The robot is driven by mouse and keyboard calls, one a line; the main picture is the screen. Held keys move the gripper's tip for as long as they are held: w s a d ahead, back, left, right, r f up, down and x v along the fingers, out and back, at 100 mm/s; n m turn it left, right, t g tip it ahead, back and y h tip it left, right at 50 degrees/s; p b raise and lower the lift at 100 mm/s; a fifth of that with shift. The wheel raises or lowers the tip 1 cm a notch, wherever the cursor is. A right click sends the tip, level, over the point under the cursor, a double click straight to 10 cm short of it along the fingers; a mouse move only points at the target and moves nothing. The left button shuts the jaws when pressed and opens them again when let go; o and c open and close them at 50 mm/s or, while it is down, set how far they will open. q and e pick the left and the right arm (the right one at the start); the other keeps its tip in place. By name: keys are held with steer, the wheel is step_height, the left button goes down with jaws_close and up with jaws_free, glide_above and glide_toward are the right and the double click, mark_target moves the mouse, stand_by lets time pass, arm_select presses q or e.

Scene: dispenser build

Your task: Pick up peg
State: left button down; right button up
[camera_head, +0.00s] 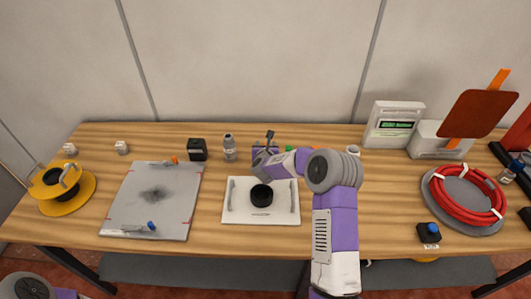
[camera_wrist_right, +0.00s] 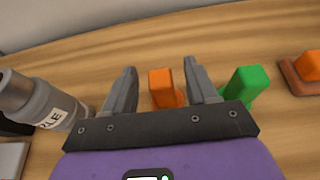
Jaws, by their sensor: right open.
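An orange peg (camera_wrist_right: 162,88) stands upright in the right wrist view, between the two grey fingers of my right gripper (camera_wrist_right: 159,69). The fingers are apart and I see no clear contact with it. A green peg (camera_wrist_right: 244,85) stands just outside the right finger. In the head view my right gripper (camera_head: 270,137) is at the back middle of the table. It and the wrist hide the orange peg there, while a bit of the green peg (camera_head: 290,149) shows. My left gripper is out of view.
A labelled bottle (camera_wrist_right: 52,103) stands left of the gripper. A brown block with an orange top (camera_wrist_right: 309,66) is at the right. A white tray with a black knob (camera_head: 261,213), a grey mat (camera_head: 175,205) and a red coil (camera_head: 455,203) occupy the table (camera_head: 380,215).

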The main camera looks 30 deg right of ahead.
steer(key=shift+x, duration=1.35)
steer(key=c, duration=1.1)
